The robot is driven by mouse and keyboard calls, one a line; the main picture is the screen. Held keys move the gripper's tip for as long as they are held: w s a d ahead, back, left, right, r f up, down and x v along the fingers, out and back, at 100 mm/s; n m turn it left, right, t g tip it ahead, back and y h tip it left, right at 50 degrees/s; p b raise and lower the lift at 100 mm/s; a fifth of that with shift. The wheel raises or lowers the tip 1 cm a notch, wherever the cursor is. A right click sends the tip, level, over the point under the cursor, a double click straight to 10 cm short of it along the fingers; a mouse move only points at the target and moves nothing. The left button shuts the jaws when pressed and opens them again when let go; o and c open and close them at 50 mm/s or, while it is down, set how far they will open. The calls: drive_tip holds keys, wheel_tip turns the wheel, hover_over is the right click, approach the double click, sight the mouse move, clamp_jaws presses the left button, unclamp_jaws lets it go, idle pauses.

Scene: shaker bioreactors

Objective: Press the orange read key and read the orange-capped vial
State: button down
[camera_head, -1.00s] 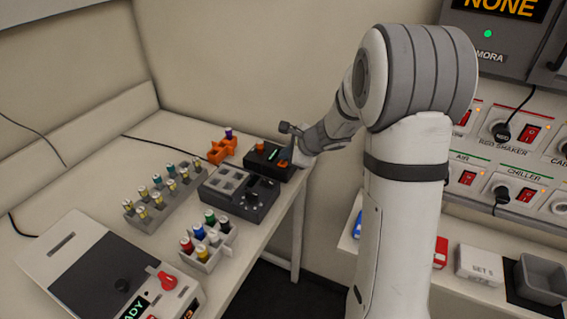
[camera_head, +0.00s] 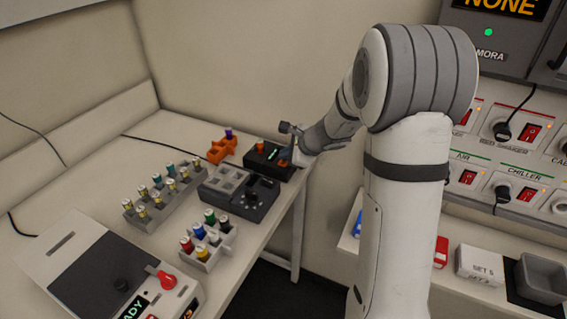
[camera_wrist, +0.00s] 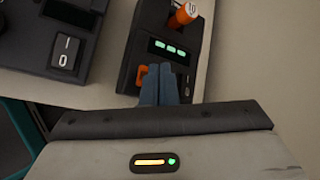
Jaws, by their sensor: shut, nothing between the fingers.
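The black reader (camera_head: 266,168) stands at the far right corner of the bench. It also fills the top middle of the wrist view (camera_wrist: 128,70). The orange-capped vial (camera_wrist: 184,14) stands in the reader's socket, and its cap also shows in the head view (camera_head: 262,146). The reader's small display (camera_wrist: 170,48) shows green marks. The orange read key (camera_wrist: 142,74) is below the display, partly hidden by my fingers. My gripper (camera_wrist: 161,72) is shut and empty, its blue fingertips over the reader just right of the key. I cannot tell whether they touch it.
A dark device with a knob (camera_head: 262,202) stands close in front of the reader. An orange rack (camera_head: 216,153) with a purple-capped vial is to its left. Vial racks (camera_head: 150,220) and (camera_head: 225,240) stand nearer. The bench's right edge is close beside the reader.

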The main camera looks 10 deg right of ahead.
drive_tip(key=shift+f+b, duration=0.3)
drive_tip(key=shift+f, duration=0.05)
drive_tip(key=shift+f+b, duration=0.4)
drive_tip(key=shift+b, duration=0.1)
idle(0.6)
drive_tip(key=shift+r, duration=0.1)
drive_tip(key=shift+r+p, duration=0.6)
drive_tip(key=shift+r, duration=0.15)
wheel_tip(320, 180, up, 5)
drive_tip(key=p, duration=0.4)
idle(0.8)
